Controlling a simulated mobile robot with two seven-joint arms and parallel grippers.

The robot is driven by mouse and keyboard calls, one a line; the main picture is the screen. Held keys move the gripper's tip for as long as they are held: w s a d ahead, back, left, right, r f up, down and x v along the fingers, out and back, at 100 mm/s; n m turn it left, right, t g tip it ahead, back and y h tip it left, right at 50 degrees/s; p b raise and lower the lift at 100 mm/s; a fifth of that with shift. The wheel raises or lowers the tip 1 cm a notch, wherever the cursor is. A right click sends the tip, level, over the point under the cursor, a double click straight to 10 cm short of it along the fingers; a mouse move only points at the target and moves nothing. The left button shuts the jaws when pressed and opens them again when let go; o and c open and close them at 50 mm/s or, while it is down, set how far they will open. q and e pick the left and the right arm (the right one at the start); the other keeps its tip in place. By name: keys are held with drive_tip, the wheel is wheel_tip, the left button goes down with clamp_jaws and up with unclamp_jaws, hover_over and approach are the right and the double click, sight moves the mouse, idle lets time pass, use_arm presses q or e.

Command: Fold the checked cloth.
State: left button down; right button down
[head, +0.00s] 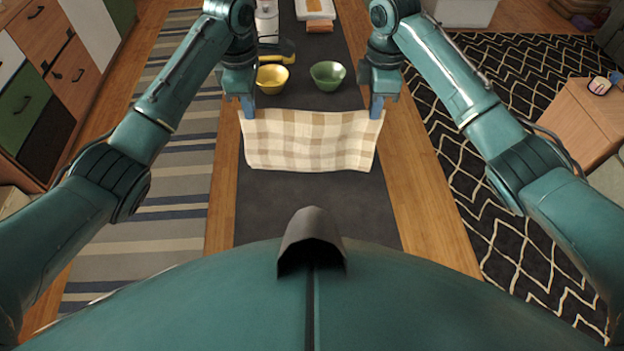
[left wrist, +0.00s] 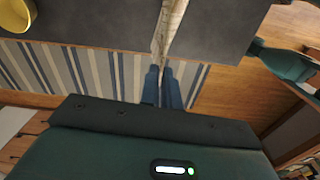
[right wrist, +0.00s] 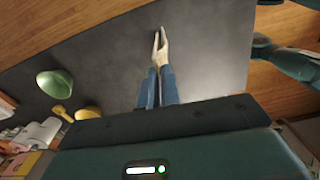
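The checked cloth (head: 310,140), beige and cream, hangs spread between my two grippers over the dark table runner in the head view. My left gripper (head: 248,112) is shut on its far left corner. In the left wrist view the cloth (left wrist: 172,28) shows edge-on as a thin strip running up from the fingers (left wrist: 163,82). My right gripper (head: 376,112) is shut on its far right corner. In the right wrist view the cloth (right wrist: 161,50) narrows to a pale strip at the fingertips (right wrist: 159,72). I cannot tell whether the near edge touches the table.
A yellow bowl (head: 272,79) and a green bowl (head: 328,76) stand just beyond the cloth, between my arms. A white tray (head: 314,9) and a bottle (head: 266,18) are farther back. The dark runner (head: 315,210) is bare on the near side.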

use_arm(q)
drive_tip(key=shift+w, duration=0.1)
use_arm(e)
drive_tip(key=shift+w, duration=0.1)
